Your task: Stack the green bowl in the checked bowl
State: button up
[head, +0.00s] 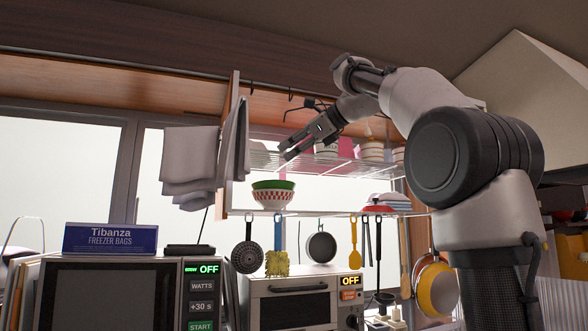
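The green bowl (274,184) sits nested in the red-and-white checked bowl (272,199) on the lower wire shelf, toward its left end. Only the green bowl's upper band and rim show; the rest is hidden inside the checked bowl. Both look upright. My gripper (285,151) is above the bowls and slightly to their right, in front of the upper shelf, pointing left. Its two fingers are apart with nothing between them, and it does not touch the bowls.
The upper wire shelf (340,165) holds cups and dishes behind my gripper. Stacked plates (388,200) stand at the lower shelf's right. Utensils and a pan (321,246) hang below. Grey towels (190,165) hang at the left. A microwave (110,295) and a toaster oven (297,300) stand beneath.

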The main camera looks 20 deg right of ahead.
jog(key=shift+s, duration=0.1)
jog(key=s+d+f+n+g+h, duration=0.2)
jog(key=s+f+n, duration=0.6)
jog(key=f, duration=0.8)
jog(key=s+d+f+n+g+h, duration=0.3)
jog(key=s+f+n, duration=0.4)
jog(key=s+f, duration=0.5)
jog(key=s+d+f+n+g+h, duration=0.2)
jog(key=s+d+f+n, duration=0.3)
jog(key=f, duration=1.7)
jog(key=s+n, duration=0.3)
jog(key=s, duration=0.2)
jog(key=shift+s+f+n, duration=0.2)
jog(key=shift+n, duration=0.1)
